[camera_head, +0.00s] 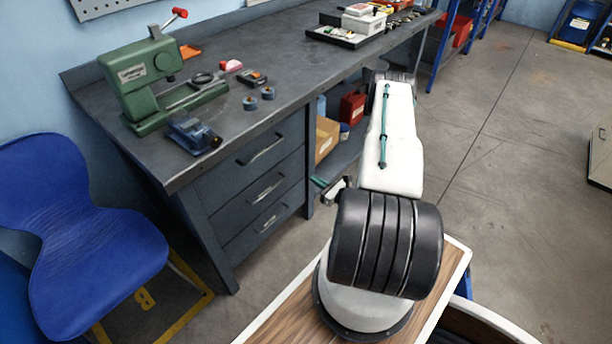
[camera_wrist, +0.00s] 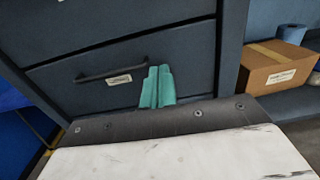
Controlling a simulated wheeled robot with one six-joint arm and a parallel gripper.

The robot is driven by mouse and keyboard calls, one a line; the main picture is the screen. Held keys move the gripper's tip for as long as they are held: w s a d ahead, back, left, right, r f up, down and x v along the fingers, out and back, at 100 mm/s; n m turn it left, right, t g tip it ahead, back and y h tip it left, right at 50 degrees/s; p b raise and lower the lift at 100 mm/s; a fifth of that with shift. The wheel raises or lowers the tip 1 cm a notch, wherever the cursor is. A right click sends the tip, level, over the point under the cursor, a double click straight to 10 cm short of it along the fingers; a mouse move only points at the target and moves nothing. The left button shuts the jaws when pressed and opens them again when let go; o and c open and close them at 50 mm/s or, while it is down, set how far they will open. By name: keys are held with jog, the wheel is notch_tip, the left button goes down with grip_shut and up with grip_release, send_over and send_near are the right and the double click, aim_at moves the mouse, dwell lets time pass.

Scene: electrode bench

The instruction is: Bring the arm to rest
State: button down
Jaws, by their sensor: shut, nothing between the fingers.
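My arm is folded, with its white forearm stretching away from me beside the bench. My gripper (camera_wrist: 157,88) shows its teal fingers side by side and together, with nothing between them, in the wrist view. Behind the fingers is a dark drawer front with a bar handle. In the head view, a small teal tip of my gripper (camera_head: 320,183) shows left of the arm, near the right side of the drawers (camera_head: 262,190). The rest of it is partly hidden by the arm.
The dark workbench (camera_head: 290,45) carries a green machine (camera_head: 140,78), a blue vise (camera_head: 193,134) and small parts. A cardboard box (camera_wrist: 278,66) sits on the shelf below it. A blue chair (camera_head: 75,225) stands at left. Open floor (camera_head: 510,130) lies right.

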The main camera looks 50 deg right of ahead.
jog(key=shift+s, duration=0.5)
jog(key=shift+a, duration=0.1)
jog(key=s+a+n+g+y, duration=0.1)
jog(key=a+n+y, duration=0.1)
jog(key=a+y, duration=0.3)
jog(key=s+a+r+n+g+y, duration=0.1)
jog(key=a+r+n+g+y, duration=0.2)
jog(key=a+r+n+g, duration=0.45)
jog(key=s+a+r+n+g+y, duration=0.1)
jog(key=a+r+n+g+y, duration=0.2)
jog(key=r, duration=0.8)
jog(key=a+r+n+g+y, duration=0.2)
jog(key=a+r+n+g, duration=0.3)
jog(key=r+n, duration=0.3)
jog(key=s+a+r+n+h, duration=0.4)
jog(key=s+r+n, duration=0.1)
jog(key=r, duration=0.4)
jog(key=s+a+r+n+h, duration=0.5)
jog(key=s+r, duration=0.1)
jog(key=r, duration=0.3)
jog(key=s+a+r+n+h, duration=0.4)
jog(key=s+r+n, duration=0.1)
jog(key=r, duration=0.4)
jog(key=shift+s+a+h, duration=0.25)
jog(key=shift+a+h, duration=0.05)
jog(key=shift+a, duration=0.05)
jog(key=shift+r, duration=0.1)
